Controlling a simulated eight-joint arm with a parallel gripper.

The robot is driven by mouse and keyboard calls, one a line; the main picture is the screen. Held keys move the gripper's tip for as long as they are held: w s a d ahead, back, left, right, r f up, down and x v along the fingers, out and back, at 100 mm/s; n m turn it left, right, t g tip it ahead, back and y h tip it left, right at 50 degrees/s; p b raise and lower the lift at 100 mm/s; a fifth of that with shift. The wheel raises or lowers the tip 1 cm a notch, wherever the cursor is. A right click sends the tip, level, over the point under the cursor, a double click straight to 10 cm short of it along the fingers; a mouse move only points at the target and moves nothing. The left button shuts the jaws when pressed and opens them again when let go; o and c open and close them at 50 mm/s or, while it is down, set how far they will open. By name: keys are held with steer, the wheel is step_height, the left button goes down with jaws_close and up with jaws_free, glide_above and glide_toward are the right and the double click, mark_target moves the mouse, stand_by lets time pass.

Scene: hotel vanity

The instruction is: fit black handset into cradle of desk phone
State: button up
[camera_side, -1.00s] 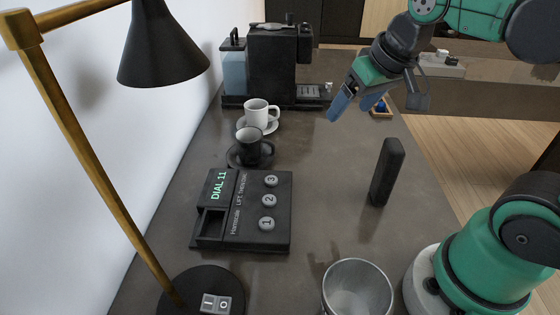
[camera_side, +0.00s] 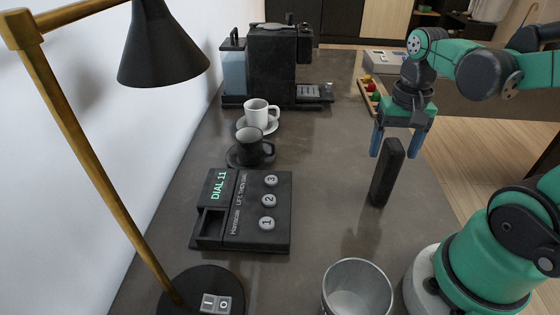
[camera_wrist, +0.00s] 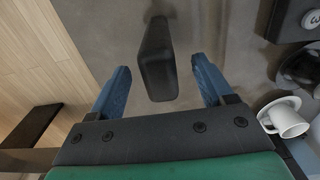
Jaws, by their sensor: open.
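The black handset (camera_side: 385,178) stands upright on the grey counter, right of the desk phone. The black desk phone (camera_side: 258,212) lies flat, with a screen reading "DIAL 11", several round buttons and an empty recess, the cradle (camera_side: 211,224), at its left front. My gripper (camera_side: 396,150) points down with its blue fingers apart, at the handset's top, which seems slightly in front of them. In the wrist view the handset (camera_wrist: 157,62) appears between and beyond the open fingertips (camera_wrist: 162,78), not gripped. A corner of the phone (camera_wrist: 292,18) shows at the upper right.
A metal cup (camera_side: 357,290) stands at the front. A black cup (camera_side: 250,147) and a white cup (camera_side: 258,112) stand on saucers behind the phone. A coffee machine (camera_side: 275,65) is at the back; a lamp (camera_side: 165,45) arches over the left. The counter between phone and handset is clear.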

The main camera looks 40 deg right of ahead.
mark_target(386, 173)
steer(key=shift+f, duration=1.55)
jaws_close()
